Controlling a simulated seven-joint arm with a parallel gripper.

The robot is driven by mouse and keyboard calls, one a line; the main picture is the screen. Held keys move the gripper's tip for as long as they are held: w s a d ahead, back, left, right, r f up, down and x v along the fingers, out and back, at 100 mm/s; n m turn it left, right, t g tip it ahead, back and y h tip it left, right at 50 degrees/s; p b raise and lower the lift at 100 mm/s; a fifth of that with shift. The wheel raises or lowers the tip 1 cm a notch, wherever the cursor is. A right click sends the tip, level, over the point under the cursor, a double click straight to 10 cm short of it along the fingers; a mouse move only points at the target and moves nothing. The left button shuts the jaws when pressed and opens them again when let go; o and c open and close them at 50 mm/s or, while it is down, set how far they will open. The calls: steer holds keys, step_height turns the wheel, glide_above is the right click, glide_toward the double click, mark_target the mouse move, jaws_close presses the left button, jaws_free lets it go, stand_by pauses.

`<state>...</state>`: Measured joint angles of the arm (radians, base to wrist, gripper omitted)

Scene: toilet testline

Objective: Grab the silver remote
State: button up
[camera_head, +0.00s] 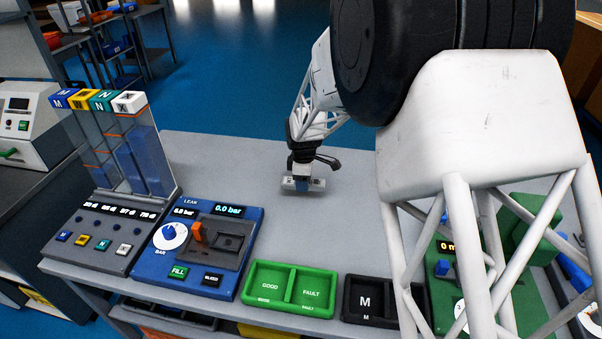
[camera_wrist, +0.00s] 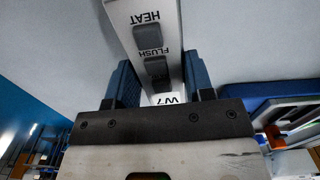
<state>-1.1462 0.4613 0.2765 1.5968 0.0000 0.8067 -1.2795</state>
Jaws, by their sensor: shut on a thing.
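The silver remote (camera_head: 318,184) is at the middle of the grey table, under my gripper (camera_head: 302,184). In the wrist view the remote (camera_wrist: 143,14) is a pale bar with grey buttons marked HEAT and FLUSH. My gripper (camera_wrist: 158,85) has its two blue fingers on either side of the remote and is shut on it. The near end of the remote, with partly hidden lettering, lies between the fingers. I cannot tell whether the remote touches the table or is slightly above it.
A blue leak-test panel (camera_head: 252,225) and a column unit (camera_head: 90,240) stand at the left. A green GOOD/FAULT tray (camera_head: 250,290) and a black M tray (camera_head: 350,300) line the front edge. A green unit (camera_head: 445,300) is at the right. The table around the remote is clear.

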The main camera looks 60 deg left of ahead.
steer(key=shift+s+d+r, duration=0.15)
steer(key=shift+s+d, duration=0.4)
steer(key=shift+d, duration=0.65)
steer(key=shift+s+d+r, duration=0.1)
steer(key=shift+s+d, duration=0.5)
steer(key=shift+d, duration=0.65)
steer(key=shift+s+d+r, duration=0.15)
steer(key=shift+s+d, duration=0.4)
steer(key=shift+d, duration=0.65)
